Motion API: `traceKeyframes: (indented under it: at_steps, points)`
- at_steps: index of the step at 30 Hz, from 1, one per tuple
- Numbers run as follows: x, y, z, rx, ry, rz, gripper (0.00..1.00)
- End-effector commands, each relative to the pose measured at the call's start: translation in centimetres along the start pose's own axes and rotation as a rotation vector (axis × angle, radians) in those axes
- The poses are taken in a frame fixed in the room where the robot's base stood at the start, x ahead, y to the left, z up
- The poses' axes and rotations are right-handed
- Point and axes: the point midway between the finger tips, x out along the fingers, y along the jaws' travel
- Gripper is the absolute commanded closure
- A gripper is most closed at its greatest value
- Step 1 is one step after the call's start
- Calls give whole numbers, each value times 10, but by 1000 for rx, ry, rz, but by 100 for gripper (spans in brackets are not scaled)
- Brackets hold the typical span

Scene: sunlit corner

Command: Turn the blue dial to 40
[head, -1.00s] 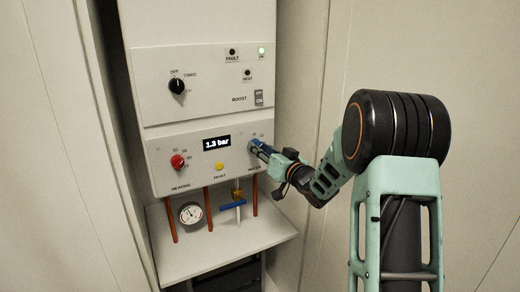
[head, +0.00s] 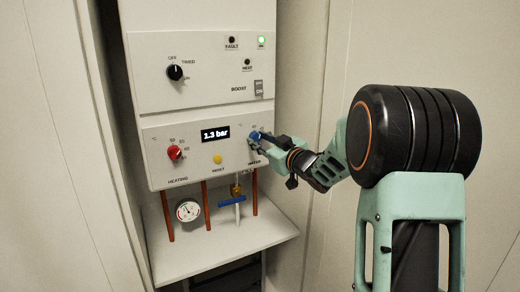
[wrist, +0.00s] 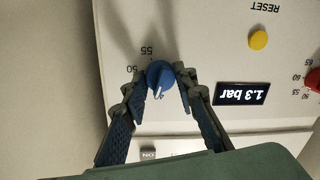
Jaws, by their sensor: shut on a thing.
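The blue dial (head: 255,135) is at the right of the boiler's lower panel, above the WATER label. In the wrist view the same dial (wrist: 159,75) shows between my fingers, its white pointer line aimed toward the bottom of the picture and slightly left. My gripper (wrist: 160,81) is shut on the dial, one finger on each side. In the head view my gripper (head: 262,144) partly covers the dial and its scale.
A red heating dial (head: 174,153), a yellow reset button (head: 217,159) and a display (head: 215,134) reading 1.3 bar are to the left. Below are copper pipes, a pressure gauge (head: 188,210) and a blue-handled valve (head: 232,200). A wall stands close on the right.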

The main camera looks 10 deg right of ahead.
Motion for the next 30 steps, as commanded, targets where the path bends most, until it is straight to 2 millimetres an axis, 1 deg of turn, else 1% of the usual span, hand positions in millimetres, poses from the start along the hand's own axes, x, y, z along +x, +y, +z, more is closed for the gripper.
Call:
traceKeyframes:
  at_steps: [1,6,12,19,30]
  points:
    - [0,-1,3,-39,-1,1,98]
    - [0,0,2,-153,-10,4,98]
    - [0,0,1,-243,-18,5,98]
    - [0,0,0,-292,-21,6,98]
    - [0,0,-1,-301,-22,6,98]
